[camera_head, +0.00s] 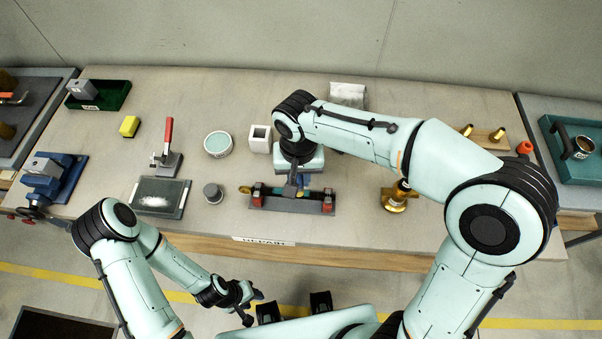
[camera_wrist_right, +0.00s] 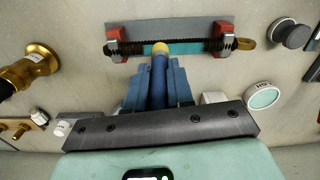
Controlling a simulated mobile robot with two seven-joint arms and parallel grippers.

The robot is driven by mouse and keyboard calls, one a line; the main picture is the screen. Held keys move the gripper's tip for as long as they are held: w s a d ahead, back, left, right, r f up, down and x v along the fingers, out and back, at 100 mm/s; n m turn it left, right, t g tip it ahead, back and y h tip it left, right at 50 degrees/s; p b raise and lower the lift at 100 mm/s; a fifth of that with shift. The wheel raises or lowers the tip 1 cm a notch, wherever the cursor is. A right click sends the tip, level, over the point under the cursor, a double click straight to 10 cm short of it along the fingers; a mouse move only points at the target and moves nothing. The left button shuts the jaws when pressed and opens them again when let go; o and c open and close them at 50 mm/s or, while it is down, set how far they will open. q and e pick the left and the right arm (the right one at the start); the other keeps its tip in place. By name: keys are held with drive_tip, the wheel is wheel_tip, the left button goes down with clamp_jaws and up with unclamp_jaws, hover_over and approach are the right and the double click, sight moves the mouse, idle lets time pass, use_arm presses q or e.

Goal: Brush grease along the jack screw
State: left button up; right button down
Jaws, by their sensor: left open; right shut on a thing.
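The jack screw (camera_head: 272,191) is a dark threaded rod held between two red supports on a grey base near the table's front edge. In the right wrist view the screw (camera_wrist_right: 128,46) has a brass piece at its right end, and a teal band shows along its middle. My right gripper (camera_wrist_right: 158,88) is shut on a blue-handled brush (camera_wrist_right: 158,68), whose pale yellow tip is at the middle of the screw. Whether it touches is hard to tell. In the head view my right gripper (camera_head: 296,184) is above the screw. My left gripper (camera_head: 250,303) is open and empty in front of the table.
A round tin with a teal top (camera_head: 218,144) stands left of the screw, with a grey knob (camera_head: 213,193) and a dark tray (camera_head: 160,196). A brass fitting (camera_head: 397,196) stands to the right. A white square holder (camera_head: 260,138) is behind.

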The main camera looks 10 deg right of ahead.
use_arm(q)
drive_tip(key=shift+w+r, duration=0.2)
drive_tip(key=shift+r, duration=0.1)
use_arm(e)
drive_tip(key=shift+w+a, duration=0.3)
drive_tip(key=shift+a, duration=0.65)
use_arm(q)
drive_tip(key=shift+p, duration=0.3)
use_arm(e)
drive_tip(key=shift+a, duration=0.1)
use_arm(q)
drive_tip(key=shift+w+r, duration=0.2)
drive_tip(key=shift+r, duration=0.15)
use_arm(e)
drive_tip(key=shift+w+a, duration=0.25)
drive_tip(key=shift+a, duration=0.65)
drive_tip(key=shift+a, duration=0.1)
drive_tip(key=shift+w+a+p, duration=0.3)
drive_tip(key=shift+a+p, duration=0.25)
drive_tip(key=shift+a, duration=0.35)
use_arm(q)
drive_tip(key=shift+w+r, duration=0.3)
drive_tip(key=shift+r, duration=0.1)
use_arm(e)
drive_tip(key=shift+s+d, duration=0.1)
drive_tip(key=shift+d, duration=0.05)
